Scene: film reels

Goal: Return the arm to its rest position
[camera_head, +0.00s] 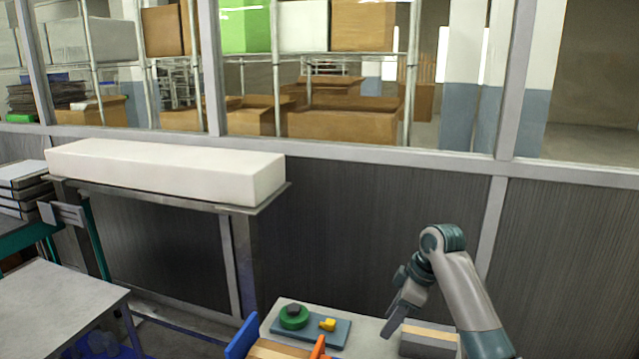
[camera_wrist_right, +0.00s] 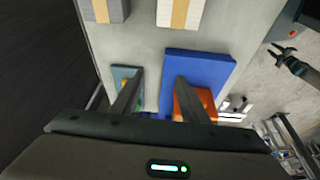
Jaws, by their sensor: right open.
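My right gripper (camera_head: 395,318) hangs above the grey work table at the right of the head view, below its bent arm. In the right wrist view its two fingers (camera_wrist_right: 160,95) are apart, with nothing between them. Below them lie a blue panel or box (camera_wrist_right: 203,70) and an orange thing (camera_wrist_right: 190,103), partly hidden by a finger. A blue-grey tray (camera_head: 275,328) on the table bears a green round part (camera_head: 294,317) and a small yellow piece (camera_head: 327,324).
A striped box (camera_head: 430,338) stands close right of the gripper. A blue board (camera_head: 242,338) and an orange piece (camera_head: 318,348) are at the table's front. A windowed wall (camera_head: 340,210) stands behind. A dark claw-like shape (camera_wrist_right: 285,52) is far right in the wrist view, unclear whose.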

